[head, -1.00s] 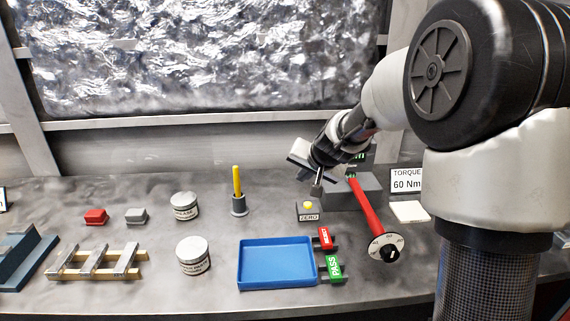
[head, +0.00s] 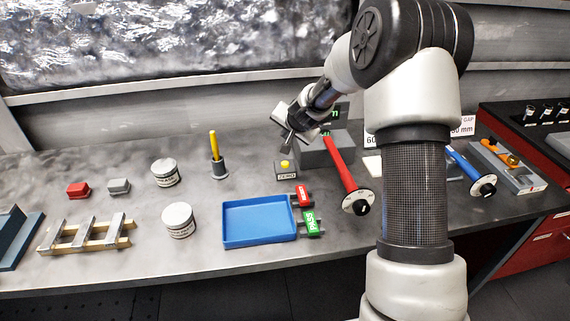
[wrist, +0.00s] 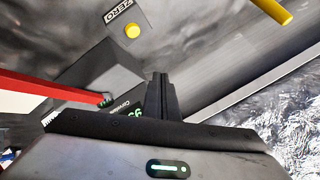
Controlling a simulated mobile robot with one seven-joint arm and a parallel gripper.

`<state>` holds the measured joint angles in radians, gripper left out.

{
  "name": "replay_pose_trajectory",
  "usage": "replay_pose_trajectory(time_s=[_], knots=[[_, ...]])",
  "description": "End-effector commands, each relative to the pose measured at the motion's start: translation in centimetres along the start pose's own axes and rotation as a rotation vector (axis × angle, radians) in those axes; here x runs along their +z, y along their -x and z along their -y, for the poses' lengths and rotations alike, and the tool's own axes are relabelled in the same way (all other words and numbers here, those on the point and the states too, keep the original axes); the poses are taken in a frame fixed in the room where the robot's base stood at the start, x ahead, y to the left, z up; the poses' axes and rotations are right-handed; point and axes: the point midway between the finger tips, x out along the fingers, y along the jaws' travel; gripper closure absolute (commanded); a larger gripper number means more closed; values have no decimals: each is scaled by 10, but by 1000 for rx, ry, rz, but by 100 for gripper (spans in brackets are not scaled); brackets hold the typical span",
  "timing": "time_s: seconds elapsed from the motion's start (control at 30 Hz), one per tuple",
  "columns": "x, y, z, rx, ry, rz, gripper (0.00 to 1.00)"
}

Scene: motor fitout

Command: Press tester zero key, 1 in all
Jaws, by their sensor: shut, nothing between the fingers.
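The zero key is a yellow round button (head: 285,164) on a small dark box labelled ZERO (head: 286,174), in front of the grey tester (head: 318,154). In the wrist view the yellow button (wrist: 132,31) and its ZERO label (wrist: 118,10) show at the top. My gripper (head: 289,150) is shut and empty, with its tip just behind and above the button in the head view. In the wrist view the closed fingers (wrist: 160,78) appear below the button, apart from it. The tester's green display is partly hidden by my gripper.
A red torque wrench (head: 343,170) extends from the tester towards the bench front. A blue tray (head: 232,238) with red and green tags stands in front. A yellow-handled tool (head: 213,146) stands upright to the left. A blue wrench (head: 466,168) lies at right.

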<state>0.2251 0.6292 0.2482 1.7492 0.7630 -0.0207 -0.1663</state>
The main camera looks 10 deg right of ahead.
Motion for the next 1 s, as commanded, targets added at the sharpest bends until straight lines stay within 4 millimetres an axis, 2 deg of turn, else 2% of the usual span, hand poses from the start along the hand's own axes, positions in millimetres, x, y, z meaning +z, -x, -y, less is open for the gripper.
replay_pose_trajectory(time_s=[0.53,0.7,1.0], knots=[[38,-52,-38,1,0,0,100],[42,-58,-42,0,0,0,100],[42,-57,-42,0,0,0,100]])
